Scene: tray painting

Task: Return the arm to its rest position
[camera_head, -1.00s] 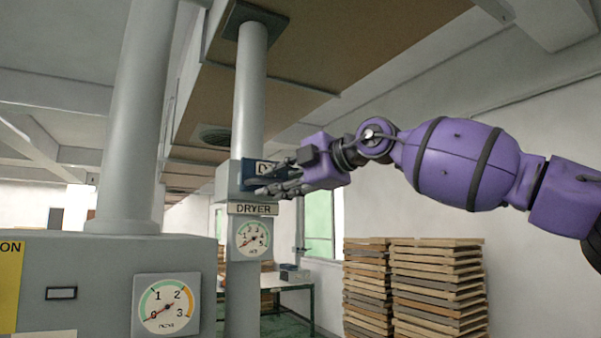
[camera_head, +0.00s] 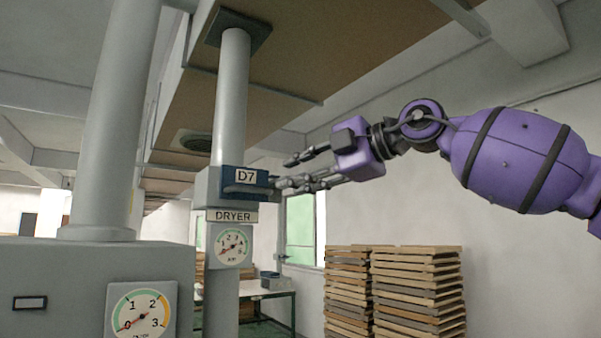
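My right arm comes in from the right in the head view, purple with black bands. My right gripper (camera_head: 298,171) points left, its dark fingers spread apart with nothing between them. The fingertips are close to the right end of the blue D7 handle (camera_head: 247,181) on the dryer post; whether the lower finger touches it I cannot tell. The D7 label is now uncovered. My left gripper is not in view.
A DRYER sign (camera_head: 230,215) and a gauge (camera_head: 232,246) sit below the handle. A grey machine with a larger gauge (camera_head: 142,312) stands at the left. Stacked wooden trays (camera_head: 418,290) stand at the lower right. A table (camera_head: 262,293) is behind. Open space surrounds my forearm.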

